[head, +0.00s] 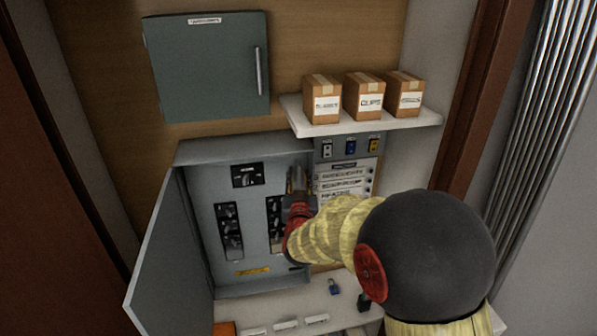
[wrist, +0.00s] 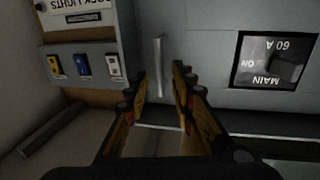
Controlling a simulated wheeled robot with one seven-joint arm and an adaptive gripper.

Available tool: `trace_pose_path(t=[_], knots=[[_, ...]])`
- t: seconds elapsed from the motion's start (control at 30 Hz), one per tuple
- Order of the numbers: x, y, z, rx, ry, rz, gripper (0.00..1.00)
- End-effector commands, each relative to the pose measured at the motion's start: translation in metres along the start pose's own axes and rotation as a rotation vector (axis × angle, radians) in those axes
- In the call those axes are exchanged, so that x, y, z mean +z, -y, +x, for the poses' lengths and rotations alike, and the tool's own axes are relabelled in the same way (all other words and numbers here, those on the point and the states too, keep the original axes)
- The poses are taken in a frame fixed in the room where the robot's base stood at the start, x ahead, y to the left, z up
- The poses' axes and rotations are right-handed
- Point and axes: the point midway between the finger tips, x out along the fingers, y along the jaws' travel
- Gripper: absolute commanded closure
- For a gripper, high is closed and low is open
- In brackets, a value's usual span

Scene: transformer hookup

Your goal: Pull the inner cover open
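The inner cover (head: 254,218) is a grey panel inside the open grey electrical box, with a main switch and two columns of black breakers. It also shows in the wrist view (wrist: 205,55), where the picture appears upside down. A slim pale upright handle (wrist: 158,62) stands on the cover near its edge. My gripper (head: 297,182) is at the cover's right side in the head view. In the wrist view my gripper (wrist: 161,80) is open, with the handle between its fingertips; I cannot tell whether they touch it. My arm hides the lower right of the cover.
The box's outer door (head: 160,255) hangs open to the left. A shelf (head: 390,123) with three cardboard boxes is above right. Small switches (head: 350,147) and a label board (head: 340,180) sit right of the box. A ledge (head: 290,307) below holds a padlock and small items.

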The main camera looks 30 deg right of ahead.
Motion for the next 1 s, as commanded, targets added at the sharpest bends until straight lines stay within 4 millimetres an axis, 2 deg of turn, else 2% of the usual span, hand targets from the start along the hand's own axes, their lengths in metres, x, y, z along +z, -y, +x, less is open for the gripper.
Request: trace_pose_path(t=[0.1,0.23,0.57,1.0], knots=[[-0.001,0.000,0.014,0.001,0.001,0.000,0.75],[0.000,0.000,0.022,-0.001,0.001,-0.001,0.75],[0.000,0.000,0.025,-0.001,0.001,0.000,0.75],[0.000,0.000,0.025,0.000,0.001,0.000,0.99]])
